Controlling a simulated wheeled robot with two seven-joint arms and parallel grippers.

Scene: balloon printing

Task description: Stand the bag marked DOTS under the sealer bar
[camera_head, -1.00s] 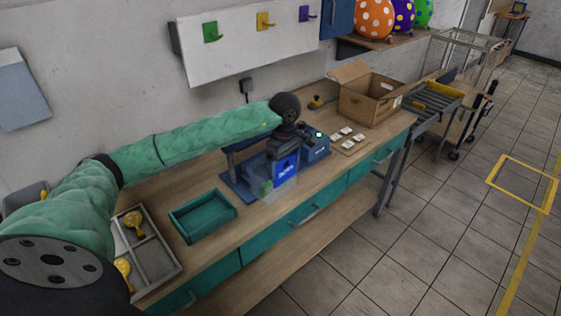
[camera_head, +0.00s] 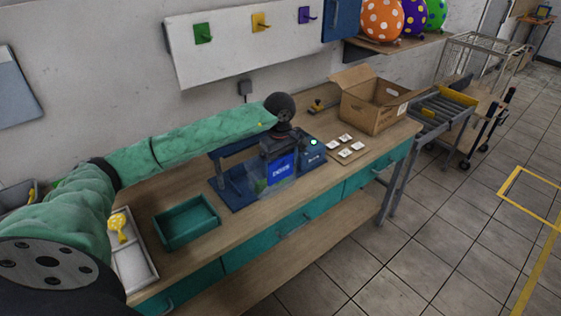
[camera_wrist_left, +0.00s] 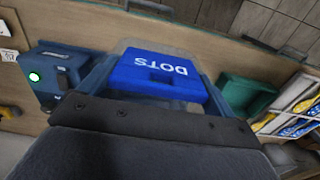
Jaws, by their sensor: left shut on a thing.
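The bag marked DOTS (camera_wrist_left: 165,70) has a blue label with white letters and a clear body. In the head view the bag (camera_head: 281,169) is upright at the blue sealer (camera_head: 240,196), on the workbench. My left gripper (camera_head: 276,150) is shut on the bag's top and reaches down from above. The gripper and arm hide part of the sealer and its bar. I cannot tell whether the bag touches the sealer base. My right gripper is not in view.
A blue box with a lit green button (camera_head: 313,146) stands right of the bag. A teal tray (camera_head: 187,222) and a grey divided tray (camera_head: 135,262) lie to the left. White cards (camera_head: 345,139) and an open cardboard box (camera_head: 372,104) are to the right.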

